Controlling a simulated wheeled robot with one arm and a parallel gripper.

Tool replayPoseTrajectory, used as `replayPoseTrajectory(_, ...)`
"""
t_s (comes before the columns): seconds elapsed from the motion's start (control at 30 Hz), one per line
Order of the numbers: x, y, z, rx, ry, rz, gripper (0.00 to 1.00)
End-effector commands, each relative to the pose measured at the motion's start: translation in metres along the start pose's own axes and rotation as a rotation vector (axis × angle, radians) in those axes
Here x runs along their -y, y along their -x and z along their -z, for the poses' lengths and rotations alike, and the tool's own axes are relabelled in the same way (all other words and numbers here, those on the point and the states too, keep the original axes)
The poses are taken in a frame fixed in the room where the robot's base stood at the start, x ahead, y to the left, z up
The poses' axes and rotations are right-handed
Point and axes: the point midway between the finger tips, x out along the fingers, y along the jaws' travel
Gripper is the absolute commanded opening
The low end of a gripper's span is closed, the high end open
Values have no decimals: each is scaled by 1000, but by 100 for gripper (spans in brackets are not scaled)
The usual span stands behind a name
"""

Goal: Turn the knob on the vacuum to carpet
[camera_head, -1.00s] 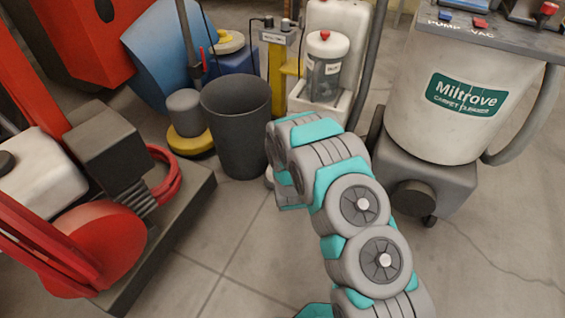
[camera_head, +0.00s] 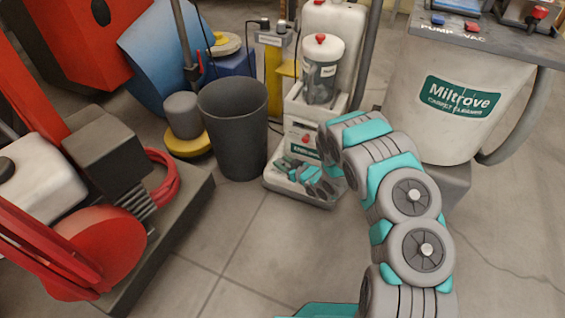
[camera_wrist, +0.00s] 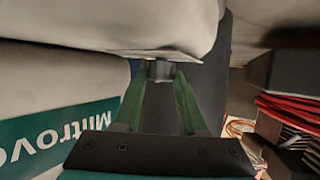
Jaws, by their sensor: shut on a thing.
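The white upright vacuum (camera_head: 297,107) stands right of the grey bin in the head view, with a clear canister and a label low on its front. In the wrist view its white body (camera_wrist: 110,25) fills the top, and a teal label (camera_wrist: 65,138) is at the left. A short dark grey knob (camera_wrist: 160,70) sticks out below the white body. My gripper (camera_wrist: 160,84) is shut on this knob, one green finger on each side. In the head view my wrist and gripper (camera_head: 300,172) are low at the vacuum's front. Knob markings and its setting cannot be read.
A dark grey bin (camera_head: 235,128) stands close left of the vacuum. A large carpet cleaner (camera_head: 455,105) stands at the right, behind my arm. A red machine (camera_head: 95,240) is at the left. Bare floor (camera_head: 260,250) lies in front.

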Motion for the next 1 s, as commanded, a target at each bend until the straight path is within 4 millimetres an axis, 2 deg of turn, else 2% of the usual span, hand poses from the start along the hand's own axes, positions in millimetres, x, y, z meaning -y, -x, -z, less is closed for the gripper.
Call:
replayPoseTrajectory(0.5,-1,-1,2,-4,7,12,0)
replayPoseTrajectory(0.53,-1,-1,3,-5,7,12,43)
replayPoseTrajectory(0.77,-1,-1,2,-3,7,12,69)
replayPoseTrajectory(1.0,-1,0,1,-1,6,11,71)
